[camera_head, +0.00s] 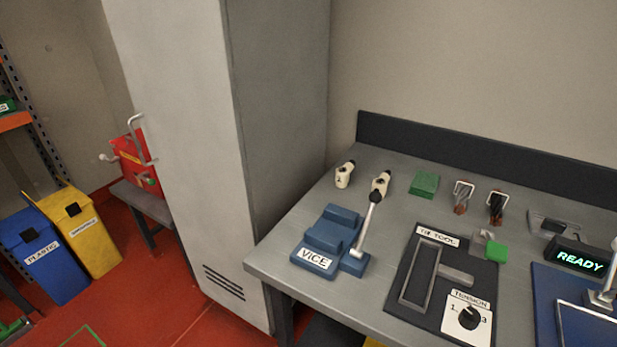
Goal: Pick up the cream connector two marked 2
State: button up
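Two cream connectors with black tops stand near the back left of the grey workbench (285,255). One cream connector (343,176) is at the left. The other cream connector (381,184) is just right of it, behind the vice's lever. Both carry small dark marks, too small to read, so I cannot tell which one is marked 2. My gripper is not in this view.
A blue vice (334,230) with a raised metal lever stands in front of the connectors. A green block (425,184), two dark-and-brown looped pieces, a black tie tool board (408,311) and a READY display (580,261) lie rightward. A tall grey cabinet (180,130) stands left of the bench.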

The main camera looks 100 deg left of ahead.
aim_at(380, 183)
jog(key=u, duration=2.85)
